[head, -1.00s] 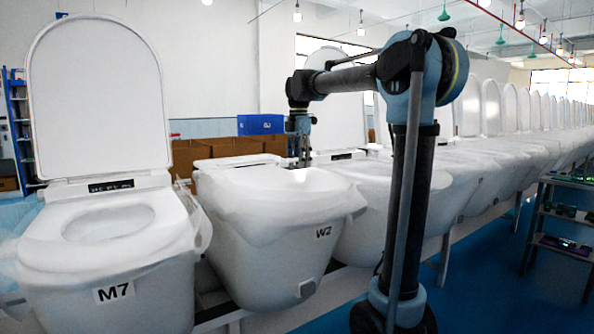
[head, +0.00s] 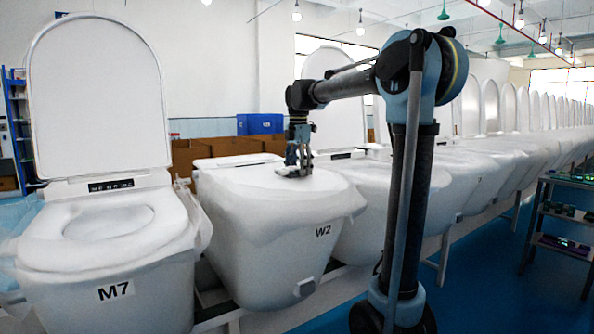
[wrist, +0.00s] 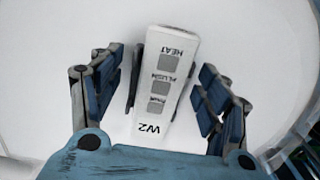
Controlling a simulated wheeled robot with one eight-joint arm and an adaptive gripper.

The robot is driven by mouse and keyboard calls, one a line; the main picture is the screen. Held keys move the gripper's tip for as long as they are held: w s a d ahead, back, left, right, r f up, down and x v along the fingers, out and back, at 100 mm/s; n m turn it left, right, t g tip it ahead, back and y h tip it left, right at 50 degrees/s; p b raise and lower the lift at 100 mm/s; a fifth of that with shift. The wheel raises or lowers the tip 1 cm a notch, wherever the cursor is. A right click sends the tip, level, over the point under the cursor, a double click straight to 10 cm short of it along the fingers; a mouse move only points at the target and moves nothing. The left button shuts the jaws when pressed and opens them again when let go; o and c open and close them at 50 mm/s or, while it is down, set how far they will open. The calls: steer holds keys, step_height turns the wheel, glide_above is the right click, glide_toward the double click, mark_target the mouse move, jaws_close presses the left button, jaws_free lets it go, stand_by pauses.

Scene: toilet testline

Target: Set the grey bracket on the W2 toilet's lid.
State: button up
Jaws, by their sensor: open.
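The W2 toilet (head: 270,235) has its white lid (head: 245,178) down. My gripper (head: 294,168) is low over the lid's middle, right of its left edge. In the wrist view my gripper (wrist: 162,78) is open, one blue finger on each side of a white W2 control panel (wrist: 165,75) with grey buttons. Gaps show between the fingers and the panel. A dark grey edge (wrist: 136,72) shows along the panel's left side, seemingly the grey bracket, mostly hidden by the panel. In the head view a dark grey piece is at the fingertips, apparently on the lid.
The M7 toilet (head: 146,285) stands to the left with its lid (head: 98,95) raised. A row of toilets with raised lids runs off to the right. Brown boxes and a blue crate (head: 260,124) are behind. A shelf (head: 565,215) stands at far right.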

step_height(320, 180, up, 12)
stand_by(0.6)
steer(key=shift+r, duration=0.1)
